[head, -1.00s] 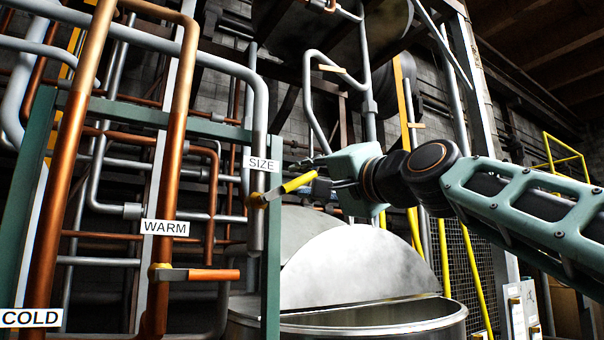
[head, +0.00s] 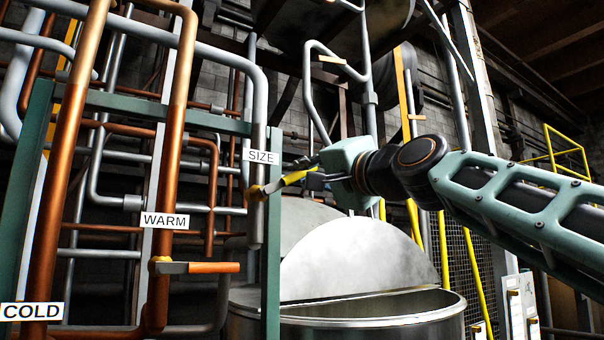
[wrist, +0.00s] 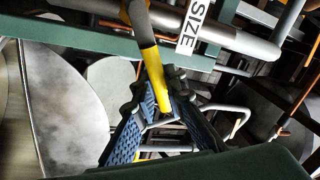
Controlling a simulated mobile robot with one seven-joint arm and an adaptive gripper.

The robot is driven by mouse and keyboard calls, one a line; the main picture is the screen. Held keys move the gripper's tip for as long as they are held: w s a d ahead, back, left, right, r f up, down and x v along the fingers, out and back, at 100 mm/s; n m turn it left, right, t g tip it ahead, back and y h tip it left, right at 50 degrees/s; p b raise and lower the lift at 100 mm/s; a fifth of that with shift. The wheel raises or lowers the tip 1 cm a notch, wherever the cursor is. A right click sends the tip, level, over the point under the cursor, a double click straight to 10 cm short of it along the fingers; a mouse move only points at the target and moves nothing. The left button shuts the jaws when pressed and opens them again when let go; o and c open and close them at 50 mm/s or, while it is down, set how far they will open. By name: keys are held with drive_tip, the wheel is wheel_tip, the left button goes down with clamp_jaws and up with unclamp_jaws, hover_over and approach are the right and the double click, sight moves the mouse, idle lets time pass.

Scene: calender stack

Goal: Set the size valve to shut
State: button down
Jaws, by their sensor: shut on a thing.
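The size valve has a yellow lever (head: 298,177) that sticks out to the right and slightly up from its pipe, under the SIZE label (head: 261,157). In the wrist view the yellow lever (wrist: 155,75) runs down between the two fingers, and the SIZE label (wrist: 194,25) is beside it. My gripper (head: 314,173) is at the lever's outer end, with its fingers around it. In the wrist view my gripper (wrist: 158,95) is closed in on the lever's end. The exact contact faces are partly hidden.
The warm valve's orange lever (head: 210,267) points right below the WARM label (head: 165,220). A COLD label (head: 32,311) is at lower left. A green frame post (head: 271,270) stands near the size pipe. A large metal tank (head: 400,318) with its lid half raised is below my gripper.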

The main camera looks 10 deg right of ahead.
drive_tip(key=shift+w+d+f+m+h+b, duration=0.15)
drive_tip(key=shift+f+m+h+b, duration=0.45)
drive_tip(key=shift+m, duration=0.65)
drive_tip(key=shift+d+f+m+h+b, duration=0.2)
drive_tip(key=shift+f+m+b, duration=0.15)
drive_tip(key=shift+f+m, duration=0.65)
drive_tip(key=shift+w+d+f+m+h+b, duration=0.1)
drive_tip(key=shift+f+m+h+b, duration=0.35)
drive_tip(key=shift+m, duration=1)
drive_tip(key=shift+f, duration=0.1)
drive_tip(key=c, duration=2)
unclamp_jaws()
drive_tip(key=shift+s, duration=0.1)
drive_tip(key=shift+o, duration=0.2)
drive_tip(key=shift+s, duration=0.1)
drive_tip(key=v, duration=1.1)
drive_tip(key=shift+s+f, duration=0.3)
drive_tip(key=shift+s, duration=0.05)
